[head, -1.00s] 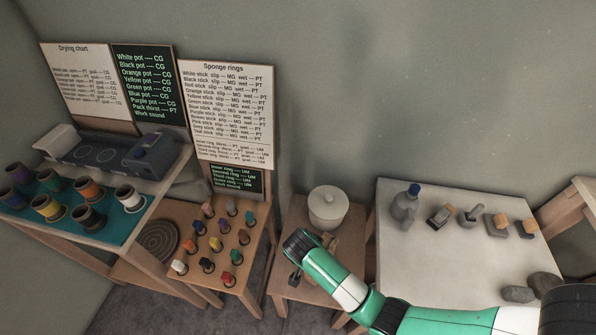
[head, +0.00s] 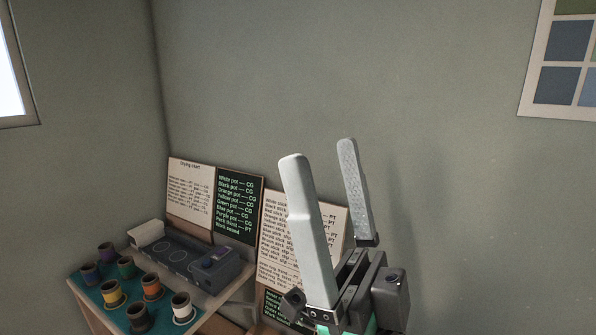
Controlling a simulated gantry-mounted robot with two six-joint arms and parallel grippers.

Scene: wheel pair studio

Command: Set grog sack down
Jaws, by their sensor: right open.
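My right gripper (head: 328,195) is raised close to the camera in the head view, its two long pale fingers pointing up. The fingers are apart with nothing between them. It covers part of the sponge rings board. No grog sack can be made out in this view. My left gripper is not in view.
A table with a teal mat (head: 97,296) at the lower left holds several coloured pots, with a grey device (head: 190,262) behind them. A drying chart (head: 191,192), a dark chart (head: 236,212) and the sponge rings board (head: 274,235) stand against the wall. The upper space is clear.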

